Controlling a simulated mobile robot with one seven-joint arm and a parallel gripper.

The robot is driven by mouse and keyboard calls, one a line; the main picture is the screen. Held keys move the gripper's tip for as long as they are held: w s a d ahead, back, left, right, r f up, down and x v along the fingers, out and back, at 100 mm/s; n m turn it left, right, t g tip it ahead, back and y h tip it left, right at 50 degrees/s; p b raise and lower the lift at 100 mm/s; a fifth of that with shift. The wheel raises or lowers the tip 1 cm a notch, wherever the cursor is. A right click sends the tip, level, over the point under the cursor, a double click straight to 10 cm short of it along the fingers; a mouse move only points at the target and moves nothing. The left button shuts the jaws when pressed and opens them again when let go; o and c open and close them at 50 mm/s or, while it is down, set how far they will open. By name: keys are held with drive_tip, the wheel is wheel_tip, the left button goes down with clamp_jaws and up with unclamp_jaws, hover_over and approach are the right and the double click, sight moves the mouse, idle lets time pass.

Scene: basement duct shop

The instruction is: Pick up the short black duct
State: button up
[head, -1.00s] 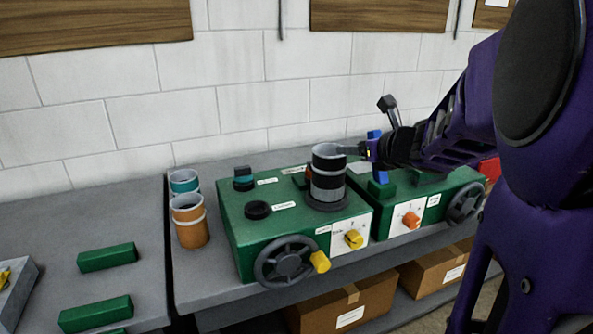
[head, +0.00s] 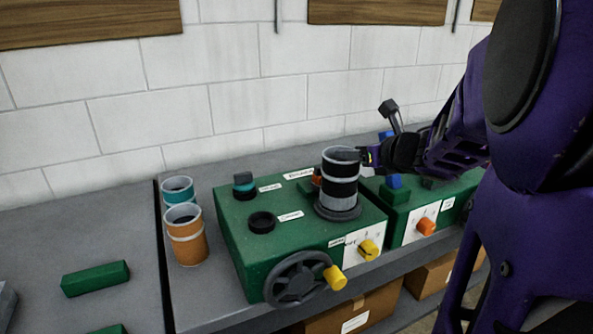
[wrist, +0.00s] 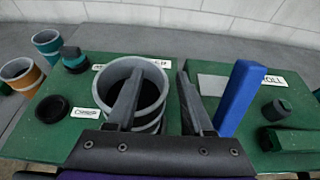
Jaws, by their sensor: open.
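The short black duct (head: 340,171), dark with light grey bands, stands upright on a dark round base (head: 338,208) on the left green machine (head: 300,231). Its open top shows in the wrist view (wrist: 158,84). My gripper (head: 357,156) is open at the duct's upper right side. In the wrist view my gripper (wrist: 158,76) has its left finger over the duct's opening and its right finger outside, with the right part of the rim between them. Whether the fingers touch the wall, I cannot tell.
A teal duct (head: 177,190) and an orange duct (head: 186,236) stand left of the machine. A blue upright bar (wrist: 238,98) is close to my right finger. A handwheel (head: 298,279) and yellow knobs project at the front. The wall (head: 240,90) is behind.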

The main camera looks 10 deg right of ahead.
drive_tip(key=shift+s, duration=0.1)
clamp_jaws()
idle(1.3)
